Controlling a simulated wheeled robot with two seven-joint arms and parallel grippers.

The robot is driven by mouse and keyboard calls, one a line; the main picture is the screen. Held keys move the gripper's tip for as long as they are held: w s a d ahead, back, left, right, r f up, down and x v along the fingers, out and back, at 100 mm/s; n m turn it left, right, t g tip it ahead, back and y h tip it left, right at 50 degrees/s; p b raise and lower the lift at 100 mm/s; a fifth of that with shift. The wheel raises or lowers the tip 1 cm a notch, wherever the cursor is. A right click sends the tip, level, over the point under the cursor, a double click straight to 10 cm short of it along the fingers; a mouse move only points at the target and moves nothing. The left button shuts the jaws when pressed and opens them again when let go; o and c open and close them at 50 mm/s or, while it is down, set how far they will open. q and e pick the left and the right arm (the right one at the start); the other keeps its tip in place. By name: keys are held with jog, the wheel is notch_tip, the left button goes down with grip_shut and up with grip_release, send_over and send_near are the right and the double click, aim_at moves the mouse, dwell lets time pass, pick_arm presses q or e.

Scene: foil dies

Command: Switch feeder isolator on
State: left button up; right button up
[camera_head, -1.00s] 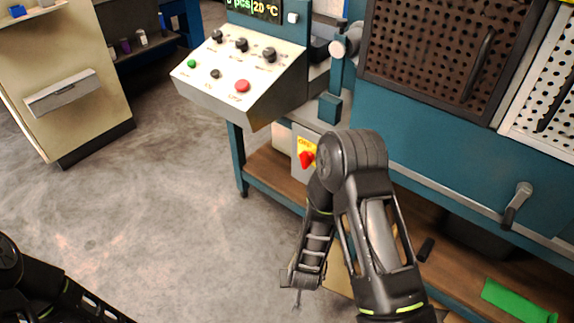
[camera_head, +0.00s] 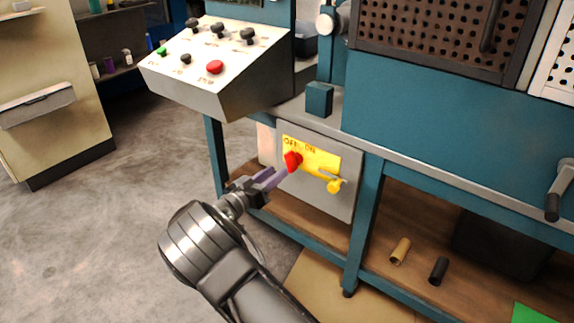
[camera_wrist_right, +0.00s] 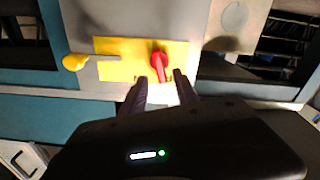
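The feeder isolator is a grey box (camera_head: 325,202) under the bench, with a yellow plate (camera_head: 318,157) marked OFF and ON. Its red handle (camera_head: 292,161) is at the OFF side in the head view. The handle also shows in the right wrist view (camera_wrist_right: 160,66). A yellow knobbed piece (camera_head: 334,186) sits at the plate's other end. My right gripper (camera_head: 279,176) is open, its fingers pointing at the red handle. In the wrist view, the handle's end appears between the fingertips (camera_wrist_right: 160,77); I cannot tell whether they touch it. My left gripper is out of view.
The sloped control panel (camera_head: 213,65) with knobs and a red button overhangs at upper left. A teal bench leg (camera_head: 362,225) stands right of the isolator. A tan cylinder (camera_head: 400,251) and a black one (camera_head: 438,270) lie on the lower shelf.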

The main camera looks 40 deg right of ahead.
aim_at(287, 165)
jog(key=shift+d, duration=0.1)
jog(key=b+x, duration=0.2)
jog(key=x, duration=0.4)
jog(key=shift+w+d+f, duration=0.1)
jog(key=shift+d+f, duration=0.1)
jog(key=shift+w+d+r, duration=0.1)
jog(key=shift+w+d, duration=0.1)
jog(key=shift+d, duration=0.45)
grip_shut()
